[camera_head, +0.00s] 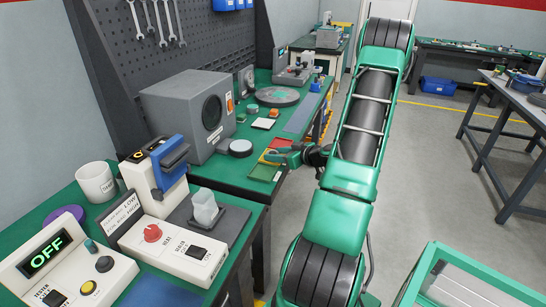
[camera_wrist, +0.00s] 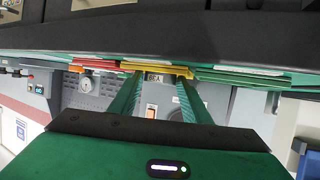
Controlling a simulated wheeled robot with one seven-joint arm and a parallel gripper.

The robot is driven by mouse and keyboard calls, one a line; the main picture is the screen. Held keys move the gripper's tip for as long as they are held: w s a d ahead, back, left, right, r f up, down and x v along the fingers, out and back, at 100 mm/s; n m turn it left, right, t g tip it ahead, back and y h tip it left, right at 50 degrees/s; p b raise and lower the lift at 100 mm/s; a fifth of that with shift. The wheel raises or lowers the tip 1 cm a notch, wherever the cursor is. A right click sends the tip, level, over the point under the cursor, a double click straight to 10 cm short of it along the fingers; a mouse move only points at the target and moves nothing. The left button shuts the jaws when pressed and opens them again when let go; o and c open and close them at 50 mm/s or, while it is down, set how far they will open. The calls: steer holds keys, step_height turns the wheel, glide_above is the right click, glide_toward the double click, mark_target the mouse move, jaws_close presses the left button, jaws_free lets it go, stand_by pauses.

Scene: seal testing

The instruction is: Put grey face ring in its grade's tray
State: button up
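My gripper (camera_head: 300,155) is at the edge of the green bench, beside the small coloured trays. In the wrist view its two teal fingers (camera_wrist: 160,78) stand apart, with no ring visible between them. The yellow tray (camera_wrist: 158,67) is straight ahead of the fingertips, the red tray (camera_wrist: 95,65) to its left and the green tray (camera_wrist: 240,76) to its right. In the head view the green tray (camera_head: 263,173) is nearest and the gripper partly covers the others. I cannot make out the grey face ring for certain; a round grey-topped piece (camera_head: 241,147) lies by the grey box.
A grey box with a round opening (camera_head: 190,112) stands behind the trays, and a large grey disc (camera_head: 277,96) lies farther back. The floor (camera_head: 430,140) to the right is clear.

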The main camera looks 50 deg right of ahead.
steer(key=v, duration=1.2)
steer(key=a+g+y, duration=0.1)
steer(key=a, duration=0.2)
steer(key=w+a+n+g+y, duration=0.1)
steer(key=a+g, duration=0.1)
steer(key=a, duration=0.2)
steer(key=w+a+g+y, duration=0.1)
steer(key=a, duration=0.2)
steer(key=shift+a+f, duration=0.15)
steer(key=shift+a, duration=0.15)
steer(key=s+a+r+m+g+h, duration=0.1)
steer(key=s+a+r+m+g, duration=0.2)
steer(key=s+a+r+g, duration=0.2)
steer(key=s+a+r+m+g+h, duration=0.1)
steer(key=s+a+r+m+g, duration=0.3)
steer(key=s+a, duration=0.5)
steer(key=s+r, duration=0.1)
steer(key=s, duration=0.3)
steer(key=shift+a+g+h, duration=0.4)
steer(key=shift+w+r, duration=0.1)
